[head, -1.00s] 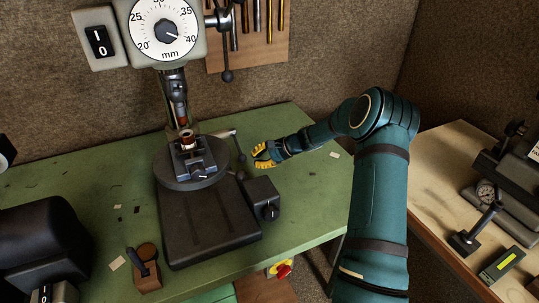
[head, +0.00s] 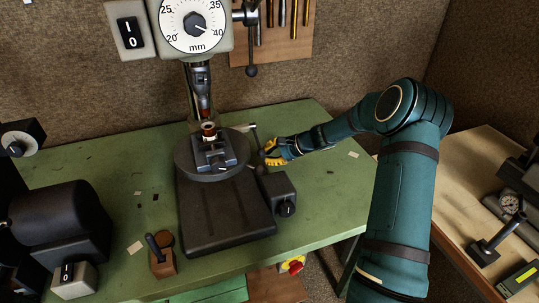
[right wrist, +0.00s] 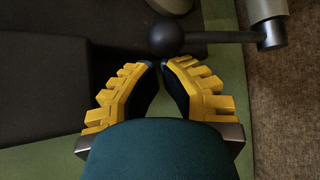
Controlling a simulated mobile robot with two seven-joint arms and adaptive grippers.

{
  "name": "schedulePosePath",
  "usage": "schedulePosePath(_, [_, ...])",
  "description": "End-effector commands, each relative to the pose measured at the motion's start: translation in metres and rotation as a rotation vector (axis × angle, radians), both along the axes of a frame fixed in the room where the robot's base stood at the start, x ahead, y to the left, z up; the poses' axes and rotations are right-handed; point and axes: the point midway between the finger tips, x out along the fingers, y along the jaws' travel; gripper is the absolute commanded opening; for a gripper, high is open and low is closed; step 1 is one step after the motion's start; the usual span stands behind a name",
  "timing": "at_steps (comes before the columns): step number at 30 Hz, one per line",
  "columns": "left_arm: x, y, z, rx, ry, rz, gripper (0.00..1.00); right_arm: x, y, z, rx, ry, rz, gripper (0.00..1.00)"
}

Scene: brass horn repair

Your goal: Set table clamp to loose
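The table clamp lever (head: 254,137) sticks out at the right of the drill press's round table (head: 190,167). Its black ball knob (right wrist: 166,38) and rod (right wrist: 222,37) show in the right wrist view, with the rod running right to a grey cylindrical end (right wrist: 270,33). My right gripper (head: 268,153) is beside the lever's free end. In the right wrist view its yellow-backed fingers (right wrist: 159,66) are a little apart at the tips, just short of the ball. Touch cannot be told. In the head view the gripper hides the ball. My left gripper is out of view.
A small vise (head: 213,152) with a copper-coloured part (head: 209,131) sits on the round table. A black box with a knob (head: 284,200) stands below my right gripper.

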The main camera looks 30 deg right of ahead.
Motion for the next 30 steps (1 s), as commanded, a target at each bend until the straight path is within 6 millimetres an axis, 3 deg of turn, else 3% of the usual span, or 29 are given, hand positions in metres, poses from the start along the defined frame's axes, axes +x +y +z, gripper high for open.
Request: schedulePosePath(30, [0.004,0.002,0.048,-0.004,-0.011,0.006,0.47,-0.009,0.003,0.018,0.040,0.164,0.001,0.00])
